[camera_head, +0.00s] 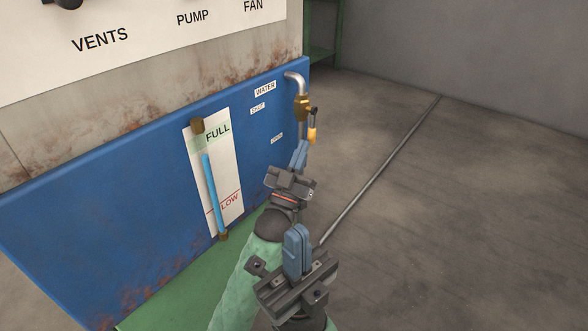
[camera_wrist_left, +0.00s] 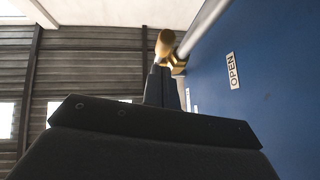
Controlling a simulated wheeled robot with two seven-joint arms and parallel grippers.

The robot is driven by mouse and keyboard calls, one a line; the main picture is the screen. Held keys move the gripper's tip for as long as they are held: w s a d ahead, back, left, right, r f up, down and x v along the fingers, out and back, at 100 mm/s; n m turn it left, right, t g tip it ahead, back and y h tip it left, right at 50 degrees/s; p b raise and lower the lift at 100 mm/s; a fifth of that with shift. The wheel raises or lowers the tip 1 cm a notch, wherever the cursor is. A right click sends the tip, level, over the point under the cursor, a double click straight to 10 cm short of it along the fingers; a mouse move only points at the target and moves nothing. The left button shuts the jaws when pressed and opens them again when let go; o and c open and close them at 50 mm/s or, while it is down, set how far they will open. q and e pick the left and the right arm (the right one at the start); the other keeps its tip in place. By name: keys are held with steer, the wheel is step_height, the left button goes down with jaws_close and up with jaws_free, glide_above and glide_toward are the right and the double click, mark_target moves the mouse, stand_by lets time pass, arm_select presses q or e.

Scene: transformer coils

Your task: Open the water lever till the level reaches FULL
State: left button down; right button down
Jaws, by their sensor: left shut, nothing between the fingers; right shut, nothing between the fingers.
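The water lever (camera_head: 312,134) has a yellow grip and hangs from a brass valve (camera_head: 302,106) on a bent pipe, by the WATER label. It points down, roughly level with the lower small label. The level gauge (camera_head: 212,195) is a tube on a white plate; its blue column stands above LOW and ends a little under FULL. My left gripper (camera_head: 299,150) is shut and empty, its tips just below the lever; contact cannot be told. In the left wrist view the yellow grip (camera_wrist_left: 165,43) shows beyond the fingers (camera_wrist_left: 155,86). My right gripper (camera_head: 293,232) is shut and empty, lower and nearer.
A white sign (camera_head: 140,30) with VENTS, PUMP and FAN is above. A thin grey pipe or rod (camera_head: 385,165) runs along the floor. The right side is open floor.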

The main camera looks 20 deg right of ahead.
mark_target(310, 138)
arm_select(q)
steer(key=shift+w+d+f, duration=0.1)
steer(key=shift+w+d, duration=0.4)
steer(key=shift+w, duration=0.1)
steer(key=shift+w+d+p, duration=0.3)
steer(key=shift+d+p, duration=0.05)
steer(key=shift+w+d, duration=0.15)
steer(key=shift+w, duration=0.1)
steer(key=shift+p, duration=0.35)
